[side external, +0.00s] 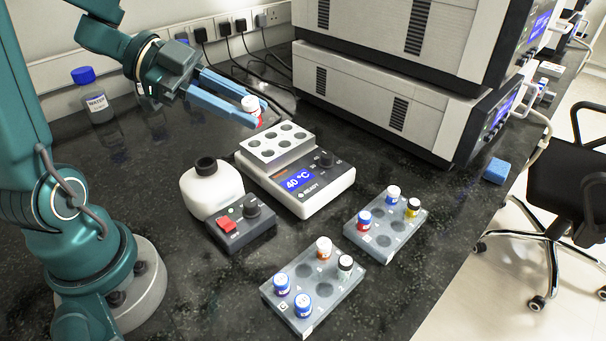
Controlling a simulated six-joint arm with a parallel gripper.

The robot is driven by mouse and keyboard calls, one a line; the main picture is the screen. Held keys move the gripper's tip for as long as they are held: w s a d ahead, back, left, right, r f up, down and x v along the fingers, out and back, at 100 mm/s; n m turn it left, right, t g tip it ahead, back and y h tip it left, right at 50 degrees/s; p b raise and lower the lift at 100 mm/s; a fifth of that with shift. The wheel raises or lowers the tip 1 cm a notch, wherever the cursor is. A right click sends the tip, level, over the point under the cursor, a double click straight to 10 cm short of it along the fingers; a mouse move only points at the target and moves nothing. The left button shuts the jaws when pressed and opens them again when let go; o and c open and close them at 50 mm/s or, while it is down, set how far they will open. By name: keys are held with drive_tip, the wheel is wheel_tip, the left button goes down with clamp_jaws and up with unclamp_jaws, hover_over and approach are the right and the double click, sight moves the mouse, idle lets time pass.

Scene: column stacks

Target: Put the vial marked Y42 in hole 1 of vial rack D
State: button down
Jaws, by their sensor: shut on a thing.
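My gripper (258,114) is shut on a white-capped vial (251,105) with a red band, held in the air behind the heater block. Its mark cannot be read here. One grey vial rack (344,290) stands at the front; a letter like G shows at its near left corner.
A heater block (318,195) reading 40 °C stands mid-bench, its top holes empty. Beside it are a white bottle (213,192) and a control box with a red switch (228,224). Stacked instruments (390,100) fill the back right. A water bottle (97,104) stands back left.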

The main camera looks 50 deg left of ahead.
drive_tip(key=r+n+t+y, duration=0.1)
drive_tip(key=w+r+n+t, duration=0.1)
drive_tip(key=r, duration=0.1)
drive_tip(key=w+r+n+t+y, duration=0.1)
drive_tip(key=r, duration=0.1)
drive_tip(key=shift+d+y, duration=0.1)
drive_tip(key=shift+y, duration=0.2)
wheel_tip(320, 180, up, 2)
drive_tip(key=w+a+n+t+y, duration=0.1)
drive_tip(key=w+a+n+y, duration=0.1)
drive_tip(key=n+y, duration=0.1)
drive_tip(key=m+g+h, duration=0.3)
drive_tip(key=g+h, duration=0.1)
drive_tip(key=h, duration=0.2)
hover_over(374, 239)
drive_tip(key=f, duration=1.8)
drive_tip(key=shift+w+a+f, duration=0.15)
drive_tip(key=shift+w+f, duration=0.05)
drive_tip(key=shift+f, duration=0.05)
drive_tip(key=shift+s+d+f, duration=0.15)
drive_tip(key=shift+d+f, duration=0.1)
drive_tip(key=shift+f, duration=1.8)
drive_tip(key=shift+a+f+g, duration=0.1)
drive_tip(key=shift+f+g, duration=0.2)
drive_tip(key=shift+f, duration=0.3)
